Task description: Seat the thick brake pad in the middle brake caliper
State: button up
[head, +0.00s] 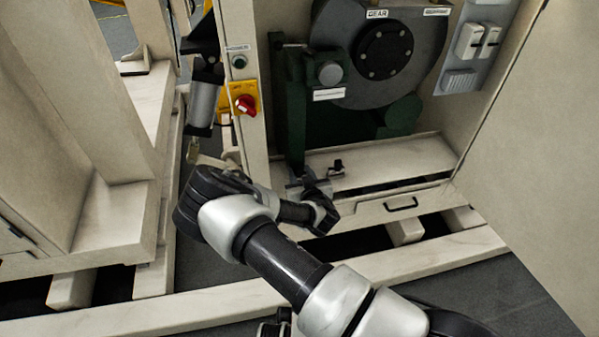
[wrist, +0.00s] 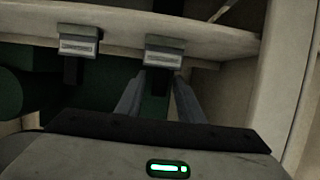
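My gripper (head: 308,184) is low in front of the green machine, beside the pale ledge at its foot. In the wrist view, its two grey fingers (wrist: 161,76) stand apart and reach up to a small grey block with a dark stem (wrist: 163,46). Whether they touch or clamp this block I cannot tell. A similar block (wrist: 78,42) sits to the left along the pale edge. I cannot tell which of these is a brake pad or a caliper. A small dark fitting (head: 337,167) stands on the ledge in the head view, right of my gripper.
The pale ledge (head: 395,158) runs below the green machine (head: 345,120). A drawer front with a dark handle (head: 401,204) is below it. A tall pale panel (head: 540,130) closes off the right. A post with a red knob (head: 245,104) stands left.

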grip_shut()
jog(key=shift+r+p, duration=1.2)
jog(key=shift+r, duration=0.4)
jog(key=shift+s+d+p, duration=1.2)
jog(key=shift+s+d, duration=0.2)
jog(key=shift+s, duration=3.4)
jog(key=w+d+r+m+h+p, duration=0.1)
jog(key=d+r+m+h, duration=0.1)
jog(key=d+r, duration=0.65)
jog(key=w+d+r+m+h+p, duration=0.1)
jog(key=d+r, duration=0.3)
jog(key=r, duration=1)
jog(key=w+a+r+n+y+p, duration=0.1)
jog(key=w+a+r+p, duration=0.1)
jog(key=r+p, duration=0.4)
jog(key=w+a+r+n+y+p, duration=0.2)
jog(key=r+p, duration=0.3)
jog(key=r, duration=0.8)
jog(key=shift+a+r+p, duration=0.4)
jog(key=shift+a, duration=0.35)
